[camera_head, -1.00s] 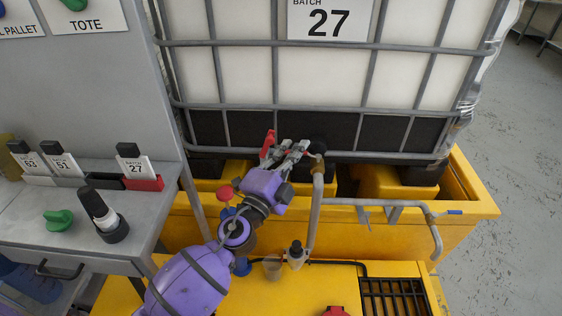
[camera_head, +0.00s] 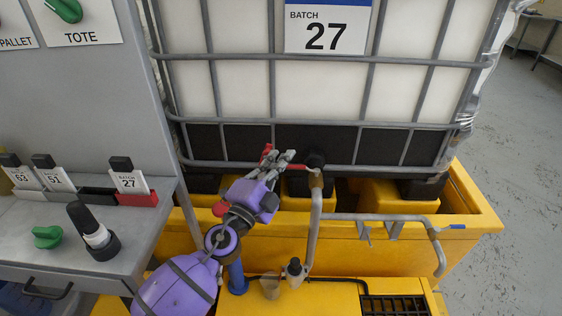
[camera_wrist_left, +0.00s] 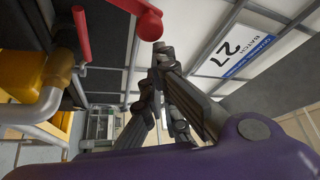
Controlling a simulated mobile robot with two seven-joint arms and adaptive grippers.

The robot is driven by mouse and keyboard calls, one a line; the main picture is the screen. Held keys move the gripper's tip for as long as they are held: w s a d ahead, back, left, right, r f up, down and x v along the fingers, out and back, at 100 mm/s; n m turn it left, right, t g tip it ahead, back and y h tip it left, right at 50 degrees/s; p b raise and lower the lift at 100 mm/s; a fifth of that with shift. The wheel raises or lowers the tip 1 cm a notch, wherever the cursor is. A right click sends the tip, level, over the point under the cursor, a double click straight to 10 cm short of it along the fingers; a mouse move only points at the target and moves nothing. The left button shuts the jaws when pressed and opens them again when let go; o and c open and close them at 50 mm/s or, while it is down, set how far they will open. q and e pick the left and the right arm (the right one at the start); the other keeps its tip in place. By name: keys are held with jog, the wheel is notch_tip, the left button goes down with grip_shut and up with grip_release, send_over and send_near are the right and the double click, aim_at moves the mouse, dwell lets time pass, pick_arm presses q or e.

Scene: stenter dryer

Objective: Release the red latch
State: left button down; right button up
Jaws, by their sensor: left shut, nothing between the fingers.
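My left gripper (camera_head: 283,157) is shut and empty, in front of the dark lower band of the caged tote. In the head view a red piece (camera_head: 267,153) shows just left of its fingers. In the left wrist view the fingertips (camera_wrist_left: 163,50) lie close below a red, round-ended lever (camera_wrist_left: 143,14). I cannot tell whether they touch it. A second red handle (camera_wrist_left: 81,32) stands above a brass fitting (camera_wrist_left: 58,72) at the left of that view. I cannot tell which red part is the latch. My right gripper is not in view.
The tote (camera_head: 240,85), with its batch 27 sign (camera_head: 327,27), stands over a yellow bund (camera_head: 460,215). A grey pipe (camera_head: 313,225) rises right of my gripper. A red knob (camera_head: 220,208) sits beside my left wrist. A grey bench (camera_head: 150,225) is at left.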

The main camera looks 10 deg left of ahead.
pick_arm(q)
jog(key=shift+s+a+r+n+t+y+b, duration=0.2)
jog(key=shift+a+n+t+y+b, duration=0.3)
jog(key=shift+a+n+b, duration=0.55)
jog(key=shift+s+a+r+n+t+y+b, duration=0.15)
jog(key=shift+a+r+n+t+y+b, duration=0.35)
jog(key=shift+n+b, duration=1)
jog(key=shift+s+a+r+n+t+y+b, duration=0.15)
jog(key=shift+a+n+t+y+b, duration=0.3)
jog(key=shift+a+n+b, duration=0.7)
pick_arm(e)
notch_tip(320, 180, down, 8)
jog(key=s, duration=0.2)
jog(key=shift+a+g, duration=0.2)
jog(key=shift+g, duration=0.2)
pick_arm(q)
jog(key=shift+d, duration=0.15)
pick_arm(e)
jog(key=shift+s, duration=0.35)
